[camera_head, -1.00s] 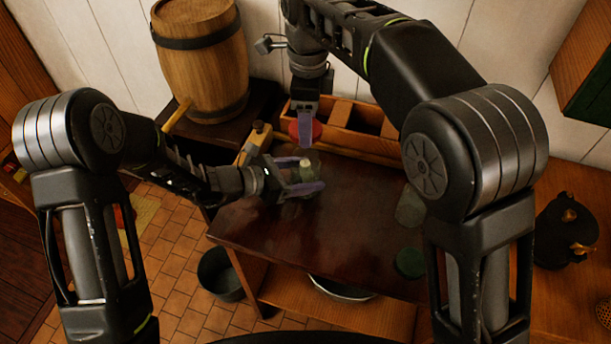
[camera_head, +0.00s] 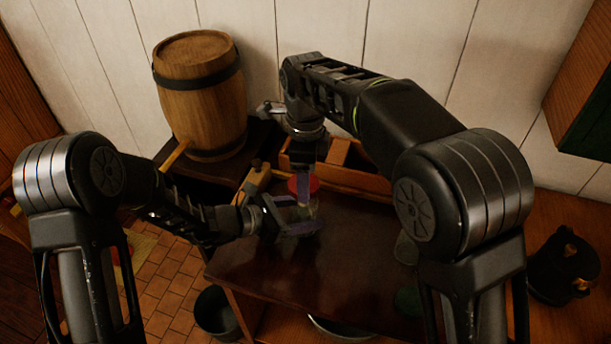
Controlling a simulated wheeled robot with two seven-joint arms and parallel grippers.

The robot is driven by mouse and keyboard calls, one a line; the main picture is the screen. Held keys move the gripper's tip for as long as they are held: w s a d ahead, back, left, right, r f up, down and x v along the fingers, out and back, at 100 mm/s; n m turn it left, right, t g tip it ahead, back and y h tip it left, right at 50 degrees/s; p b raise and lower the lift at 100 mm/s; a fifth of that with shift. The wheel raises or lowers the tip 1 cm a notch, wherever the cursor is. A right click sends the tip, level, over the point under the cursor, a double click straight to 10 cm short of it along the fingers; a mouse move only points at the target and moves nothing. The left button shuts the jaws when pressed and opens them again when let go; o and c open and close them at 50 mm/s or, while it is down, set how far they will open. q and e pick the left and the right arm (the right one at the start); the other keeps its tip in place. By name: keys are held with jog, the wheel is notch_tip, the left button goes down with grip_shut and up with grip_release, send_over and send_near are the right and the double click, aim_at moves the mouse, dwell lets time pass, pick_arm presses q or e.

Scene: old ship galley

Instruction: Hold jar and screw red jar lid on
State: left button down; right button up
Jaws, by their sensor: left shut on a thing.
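The clear glass jar (camera_head: 313,208) stands at the far edge of the dark table (camera_head: 290,275), mostly hidden by my grippers. My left gripper (camera_head: 297,215) is shut on the jar, its fingers either side of it. The red jar lid (camera_head: 315,184) is directly above the jar's mouth. My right gripper (camera_head: 305,188) points down from above with the lid between its fingers; one finger covers part of the lid. I cannot tell whether the lid touches the jar's rim.
Another glass jar (camera_head: 405,249) and a green lid (camera_head: 407,301) are at the table's right, partly behind my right arm. A wooden box (camera_head: 375,182) with compartments stands behind. A barrel (camera_head: 200,100) is at back left. The table's front middle is clear.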

aim_at(304, 211)
jog(key=shift+f, duration=0.1)
dwell(0.3)
jog(key=shift+f, duration=0.8)
jog(key=shift+f, duration=0.55)
dwell(0.4)
